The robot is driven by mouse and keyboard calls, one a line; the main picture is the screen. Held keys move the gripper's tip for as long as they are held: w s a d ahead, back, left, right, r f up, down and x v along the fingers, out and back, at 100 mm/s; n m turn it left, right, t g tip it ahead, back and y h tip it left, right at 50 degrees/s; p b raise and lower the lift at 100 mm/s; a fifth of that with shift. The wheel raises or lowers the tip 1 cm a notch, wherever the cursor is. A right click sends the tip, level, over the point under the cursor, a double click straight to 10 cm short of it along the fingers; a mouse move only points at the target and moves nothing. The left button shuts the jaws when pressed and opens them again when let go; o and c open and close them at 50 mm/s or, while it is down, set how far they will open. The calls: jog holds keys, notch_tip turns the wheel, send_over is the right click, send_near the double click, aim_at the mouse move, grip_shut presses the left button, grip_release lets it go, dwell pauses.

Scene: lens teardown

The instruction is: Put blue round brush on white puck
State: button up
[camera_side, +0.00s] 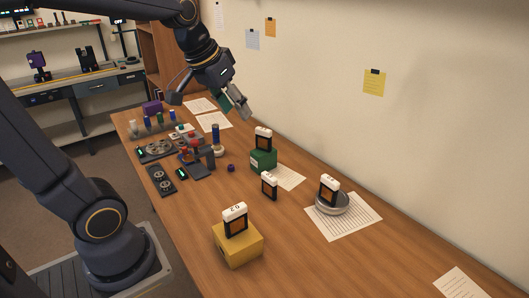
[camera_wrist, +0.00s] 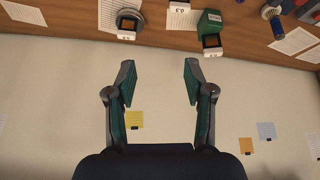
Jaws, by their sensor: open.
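A tall blue cylinder that looks like the blue round brush (camera_side: 216,132) stands upright near the middle of the bench. A pale round base, possibly the white puck (camera_side: 218,151), shows at its foot. I cannot tell whether the cylinder rests on it or stands just behind it. In the wrist view the blue piece (camera_wrist: 277,27) shows at the top right, beside a pale round piece (camera_wrist: 268,11). My gripper (camera_side: 210,106) is open and empty, high above the far part of the bench. In the wrist view its spread fingers (camera_wrist: 160,75) face the wall.
A green block (camera_side: 263,160), a yellow block (camera_side: 238,245) and a grey round dish (camera_side: 333,205) each carry a small framed card. Another card (camera_side: 269,186) stands alone. Dark trays (camera_side: 161,180) and small tools crowd the left. The front right of the bench is mostly clear.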

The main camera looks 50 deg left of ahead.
jog(key=s+d+f+m, duration=0.2)
jog(key=s+d, duration=0.4)
jog(key=s, duration=0.4)
jog(key=shift+s+d+f, duration=0.3)
jog(key=shift+s+f, duration=0.05)
jog(key=shift+f, duration=0.35)
